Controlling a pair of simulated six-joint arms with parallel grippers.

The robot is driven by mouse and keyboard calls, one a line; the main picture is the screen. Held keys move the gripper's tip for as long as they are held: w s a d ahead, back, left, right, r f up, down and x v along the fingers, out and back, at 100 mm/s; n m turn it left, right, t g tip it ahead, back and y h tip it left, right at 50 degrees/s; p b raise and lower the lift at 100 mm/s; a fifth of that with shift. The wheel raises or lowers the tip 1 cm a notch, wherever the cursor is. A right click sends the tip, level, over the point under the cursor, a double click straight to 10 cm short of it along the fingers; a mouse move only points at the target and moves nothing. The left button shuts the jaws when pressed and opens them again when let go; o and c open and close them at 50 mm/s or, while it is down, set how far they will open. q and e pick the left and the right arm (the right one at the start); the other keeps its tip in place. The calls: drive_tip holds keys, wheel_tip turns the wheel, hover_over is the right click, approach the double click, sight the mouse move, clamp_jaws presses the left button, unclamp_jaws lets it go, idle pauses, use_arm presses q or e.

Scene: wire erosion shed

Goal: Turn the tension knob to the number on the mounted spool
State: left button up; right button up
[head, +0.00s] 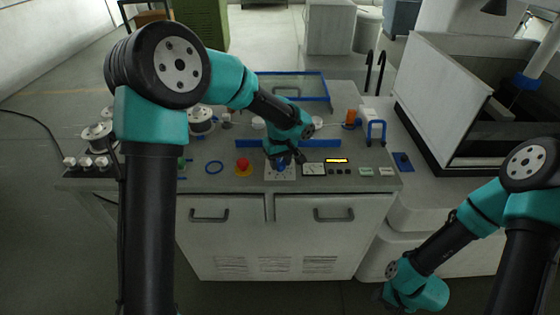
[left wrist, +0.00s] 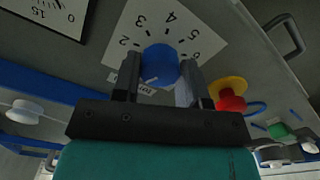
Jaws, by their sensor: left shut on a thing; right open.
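The blue tension knob (left wrist: 160,62) sits on a white dial plate (left wrist: 193,22) with numbers 2 to 6 legible in the left wrist view; its pointer mark is not clear. The knob also shows at the console front in the head view (head: 281,166). My left gripper (head: 284,158) reaches down over it, shut on the knob with one finger on either side. Large white spools (head: 202,121) stand at the console's left, partly behind my left arm. I cannot tell which spool is mounted, nor read a number on it. My right gripper (head: 386,295) hangs low at the right, open and away from the console.
A red stop button (head: 243,164) on a yellow base is close left of the dial, with a blue ring (head: 214,167) beyond. A gauge (head: 314,169) and lit display (head: 337,161) lie right. An open-sided tank (head: 440,100) stands at the right.

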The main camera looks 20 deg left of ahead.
use_arm(q)
drive_tip(key=m, duration=0.5)
drive_tip(key=shift+m, duration=0.3)
drive_tip(key=m, duration=1)
drive_tip(key=shift+m, duration=0.4)
drive_tip(key=m, duration=1)
drive_tip(key=shift+m, duration=0.4)
drive_tip(key=m, duration=0.5)
drive_tip(key=shift+m, duration=0.3)
drive_tip(key=m, duration=1.1)
